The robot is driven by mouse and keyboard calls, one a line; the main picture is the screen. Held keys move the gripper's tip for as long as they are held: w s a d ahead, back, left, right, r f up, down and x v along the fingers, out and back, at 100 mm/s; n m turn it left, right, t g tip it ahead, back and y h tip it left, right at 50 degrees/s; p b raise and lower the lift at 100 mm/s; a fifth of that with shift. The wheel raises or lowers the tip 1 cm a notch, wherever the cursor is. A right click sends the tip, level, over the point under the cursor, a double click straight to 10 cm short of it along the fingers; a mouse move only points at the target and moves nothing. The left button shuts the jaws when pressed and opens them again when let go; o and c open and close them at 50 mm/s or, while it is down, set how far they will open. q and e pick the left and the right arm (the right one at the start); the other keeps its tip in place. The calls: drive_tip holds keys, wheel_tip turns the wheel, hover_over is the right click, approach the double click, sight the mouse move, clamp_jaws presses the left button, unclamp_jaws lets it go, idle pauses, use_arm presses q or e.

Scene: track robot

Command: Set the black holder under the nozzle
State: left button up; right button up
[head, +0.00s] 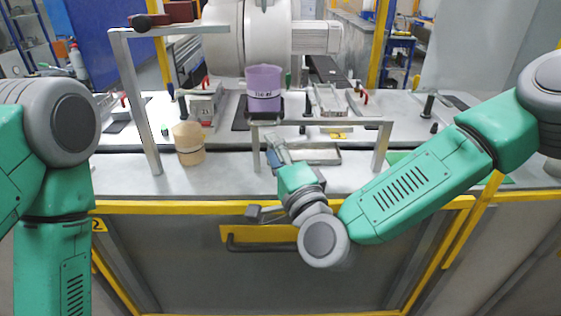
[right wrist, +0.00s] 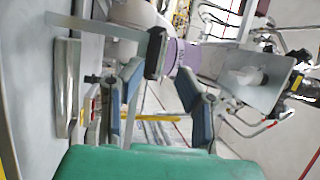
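The black holder (head: 267,114) sits on top of a low metal frame (head: 320,123), with a purple cup (head: 263,84) labelled in ml standing on it. In the right wrist view, turned sideways, the black holder (right wrist: 156,53) and the purple cup (right wrist: 178,56) show beyond my fingers. My right gripper (head: 274,146) is in front of the frame and below the holder. Its two blue fingers are apart with nothing between them (right wrist: 160,84). I cannot clearly identify the nozzle; a dark red part (head: 165,18) lies on a taller frame. My left gripper is out of view.
The taller metal frame (head: 145,110) stands on the left, with a tan container (head: 188,143) by its legs. A shallow metal tray (head: 312,155) lies behind my right gripper. The yellow table edge (head: 180,208) runs along the front. The tabletop is clear at front left.

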drive_tip(key=shift+v, duration=2.1)
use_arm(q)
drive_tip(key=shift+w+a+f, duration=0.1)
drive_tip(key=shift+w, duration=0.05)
use_arm(e)
drive_tip(key=shift+a+f, duration=0.15)
drive_tip(key=shift+f, duration=0.05)
